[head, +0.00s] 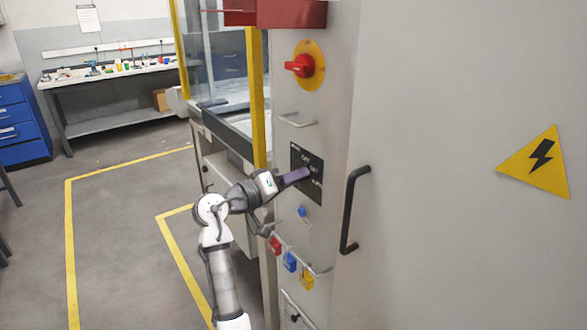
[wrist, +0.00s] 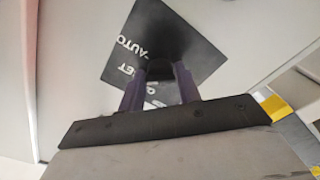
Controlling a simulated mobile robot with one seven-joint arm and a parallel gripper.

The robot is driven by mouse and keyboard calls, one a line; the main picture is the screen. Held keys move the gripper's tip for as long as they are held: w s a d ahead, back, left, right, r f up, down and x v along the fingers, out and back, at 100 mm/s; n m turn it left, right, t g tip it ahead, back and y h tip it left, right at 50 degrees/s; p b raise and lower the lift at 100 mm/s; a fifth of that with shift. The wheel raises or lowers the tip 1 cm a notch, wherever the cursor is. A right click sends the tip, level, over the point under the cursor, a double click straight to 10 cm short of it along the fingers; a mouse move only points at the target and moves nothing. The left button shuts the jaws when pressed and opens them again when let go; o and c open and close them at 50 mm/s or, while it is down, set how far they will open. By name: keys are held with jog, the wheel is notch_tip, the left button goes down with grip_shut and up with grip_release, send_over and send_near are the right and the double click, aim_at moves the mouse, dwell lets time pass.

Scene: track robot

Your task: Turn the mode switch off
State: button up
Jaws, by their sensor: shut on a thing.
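The mode switch sits on a black label plate (head: 308,160) on the grey cabinet face in the head view. White lettering reads OFF, SET and AUTO. My gripper (head: 305,173) reaches the plate from the left and covers the knob there. In the wrist view the plate (wrist: 205,45) fills the upper middle. The dark switch knob (wrist: 158,70) stands between the two purple fingers of my gripper (wrist: 160,82), which are shut on it. AUTO and SET show left of the knob, and part of another label shows between the fingers. Which label the knob points to, I cannot tell.
A red rotary handle on a yellow disc (head: 304,66) and a small metal handle (head: 296,120) are above. A blue button (head: 302,211) and several coloured padlocks on a rail (head: 290,262) are below. A black door handle (head: 351,210) stands out to the right.

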jog(key=n+p, duration=1)
jog(key=shift+r+p, duration=0.1)
jog(key=shift+p, duration=0.3)
jog(key=o, duration=0.9)
jog(key=b+v, duration=0.4)
jog(key=v, duration=1)
